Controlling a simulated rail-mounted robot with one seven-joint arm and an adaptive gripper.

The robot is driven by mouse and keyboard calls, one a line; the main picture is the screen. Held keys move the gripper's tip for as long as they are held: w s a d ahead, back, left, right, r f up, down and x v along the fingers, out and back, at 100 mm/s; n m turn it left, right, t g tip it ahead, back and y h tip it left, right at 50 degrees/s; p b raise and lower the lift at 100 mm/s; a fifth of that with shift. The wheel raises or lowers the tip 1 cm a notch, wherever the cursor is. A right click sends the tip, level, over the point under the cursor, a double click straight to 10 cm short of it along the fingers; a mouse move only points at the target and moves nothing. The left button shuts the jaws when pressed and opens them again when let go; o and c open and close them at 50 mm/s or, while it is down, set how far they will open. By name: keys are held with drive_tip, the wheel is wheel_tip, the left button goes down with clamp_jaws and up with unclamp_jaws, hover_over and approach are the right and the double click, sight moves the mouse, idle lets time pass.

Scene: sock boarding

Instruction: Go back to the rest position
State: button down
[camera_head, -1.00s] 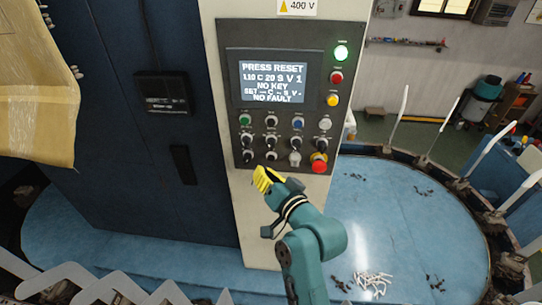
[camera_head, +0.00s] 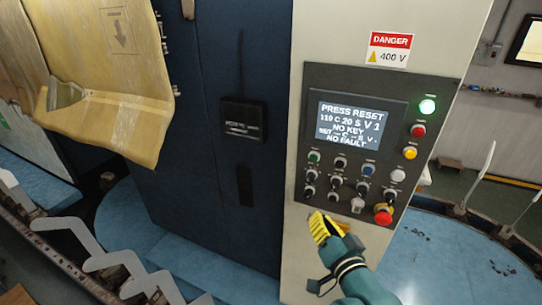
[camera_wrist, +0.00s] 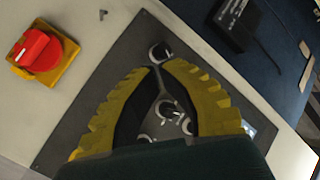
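My gripper (camera_head: 322,226) has yellow ribbed fingers and is in front of the lower edge of the control panel (camera_head: 391,100) in the head view. In the wrist view the two yellow fingers (camera_wrist: 163,68) are bowed apart, with a gap between them through which panel switches show. Nothing is seen held between them. The red emergency knob (camera_wrist: 37,50) on its yellow base is left of the fingers in the wrist view, and it also shows in the head view (camera_head: 383,214). Whether the fingers touch the panel cannot be told.
The panel screen (camera_head: 348,124) reads PRESS RESET and NO FAULT, and a green lamp (camera_head: 427,106) is lit. A dark blue cabinet (camera_head: 215,170) stands left of the panel. A tan sheet (camera_head: 120,75) hangs at upper left. White boards (camera_head: 115,258) stand along the lower left.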

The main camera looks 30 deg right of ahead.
drive_tip(key=w+a+r+n+t+y+p, duration=0.1)
drive_tip(key=w+a+r+n+y+p, duration=0.1)
drive_tip(key=a+r, duration=0.6)
drive_tip(key=w+a+r+n+t+y+p, duration=0.25)
drive_tip(key=a+r, duration=0.35)
drive_tip(key=a, duration=0.5)
drive_tip(key=s+a+r+n+y, duration=0.1)
drive_tip(key=s+a+r+n, duration=0.15)
drive_tip(key=r, duration=0.25)
drive_tip(key=s+a+r+n, duration=0.1)
drive_tip(key=s+a+r, duration=0.2)
drive_tip(key=a+r, duration=0.15)
drive_tip(key=s+d+r+n+t+h, duration=0.1)
drive_tip(key=s+r+t+h, duration=0.1)
drive_tip(key=s+r, duration=0.4)
drive_tip(key=s+p, duration=0.1)
drive_tip(key=s, duration=0.2)
drive_tip(key=shift+s+d+n, duration=0.25)
drive_tip(key=shift+d+n, duration=0.1)
drive_tip(key=shift+n, duration=0.05)
